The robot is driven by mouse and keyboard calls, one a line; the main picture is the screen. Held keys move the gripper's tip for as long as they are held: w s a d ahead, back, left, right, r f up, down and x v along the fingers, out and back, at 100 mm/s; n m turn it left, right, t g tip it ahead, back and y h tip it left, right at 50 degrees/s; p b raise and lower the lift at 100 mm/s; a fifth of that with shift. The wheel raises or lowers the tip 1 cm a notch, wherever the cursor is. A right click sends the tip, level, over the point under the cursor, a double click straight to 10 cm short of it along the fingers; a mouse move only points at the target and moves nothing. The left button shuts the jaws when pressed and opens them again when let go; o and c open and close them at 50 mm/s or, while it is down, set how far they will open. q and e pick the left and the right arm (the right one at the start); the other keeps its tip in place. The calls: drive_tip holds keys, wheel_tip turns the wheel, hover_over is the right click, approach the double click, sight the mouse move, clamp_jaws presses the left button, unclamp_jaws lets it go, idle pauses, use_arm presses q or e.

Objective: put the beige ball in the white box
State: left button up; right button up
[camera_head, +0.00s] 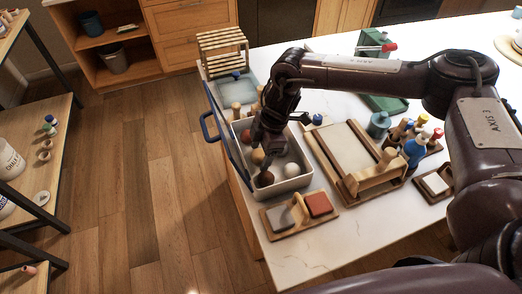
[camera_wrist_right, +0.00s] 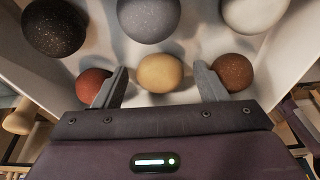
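The beige ball (camera_wrist_right: 160,73) lies inside a white box with several other balls. In the head view the beige ball (camera_head: 257,156) shows just under my right gripper (camera_head: 259,148). The white box (camera_head: 291,187) stands on the white worktop near its left edge. My right gripper reaches down into it. In the right wrist view the open fingers of the right gripper (camera_wrist_right: 161,68) stand on either side of the beige ball, with a gap at each side. My left gripper is not in view.
Beside the beige ball are a red ball (camera_wrist_right: 95,86) and a brown ball (camera_wrist_right: 232,72), each close to a finger. A black speckled ball (camera_wrist_right: 54,27), a grey ball (camera_wrist_right: 147,18) and a white ball (camera_wrist_right: 254,12) lie beyond. A wooden-framed board (camera_head: 345,150) stands right of the box.

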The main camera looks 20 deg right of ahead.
drive_tip(key=b+v, duration=0.3)
drive_tip(key=v, duration=0.9)
drive_tip(key=shift+r, duration=0.15)
